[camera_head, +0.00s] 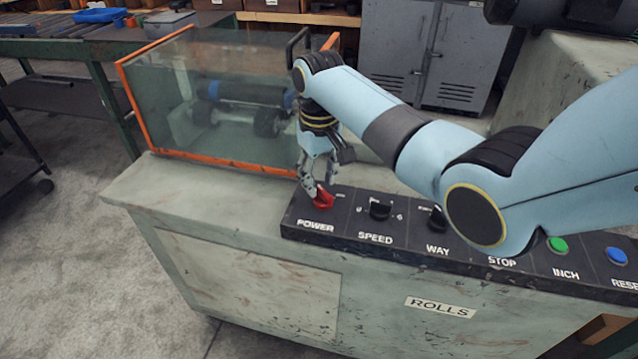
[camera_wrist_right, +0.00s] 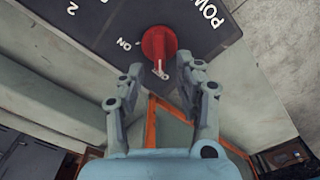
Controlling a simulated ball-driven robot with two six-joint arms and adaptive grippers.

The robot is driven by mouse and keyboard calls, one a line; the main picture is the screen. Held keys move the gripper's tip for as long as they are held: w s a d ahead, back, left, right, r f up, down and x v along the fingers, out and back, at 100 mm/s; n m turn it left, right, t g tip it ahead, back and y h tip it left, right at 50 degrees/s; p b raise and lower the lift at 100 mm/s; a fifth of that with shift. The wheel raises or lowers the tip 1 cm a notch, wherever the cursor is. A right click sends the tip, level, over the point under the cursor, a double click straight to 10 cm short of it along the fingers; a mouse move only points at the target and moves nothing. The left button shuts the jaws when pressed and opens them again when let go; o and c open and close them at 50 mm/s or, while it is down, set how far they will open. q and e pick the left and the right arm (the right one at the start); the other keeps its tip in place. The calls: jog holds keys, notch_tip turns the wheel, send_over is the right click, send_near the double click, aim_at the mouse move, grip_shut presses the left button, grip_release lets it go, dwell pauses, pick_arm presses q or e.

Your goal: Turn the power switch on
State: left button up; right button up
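The red power switch (camera_head: 324,201) is a knob at the left end of the black control panel, above the label POWER. In the right wrist view the knob (camera_wrist_right: 158,43) has a pale pointer aimed at a small round mark, away from the ON label (camera_wrist_right: 125,43). My right gripper (camera_head: 317,189) points down at the knob in the head view and partly hides it. In the wrist view the right gripper (camera_wrist_right: 163,72) is open, with its fingertips apart on either side of the pointer end. Whether a fingertip touches the knob I cannot tell. My left gripper is not in view.
The black panel (camera_head: 340,236) also carries SPEED (camera_head: 380,209) and WAY (camera_head: 437,219) knobs, a green INCH button (camera_head: 557,244) and a blue RESET button (camera_head: 617,255). A glass guard with an orange frame (camera_head: 215,157) stands close behind the gripper.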

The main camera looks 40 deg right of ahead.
jog(key=shift+f, duration=0.8)
grip_shut()
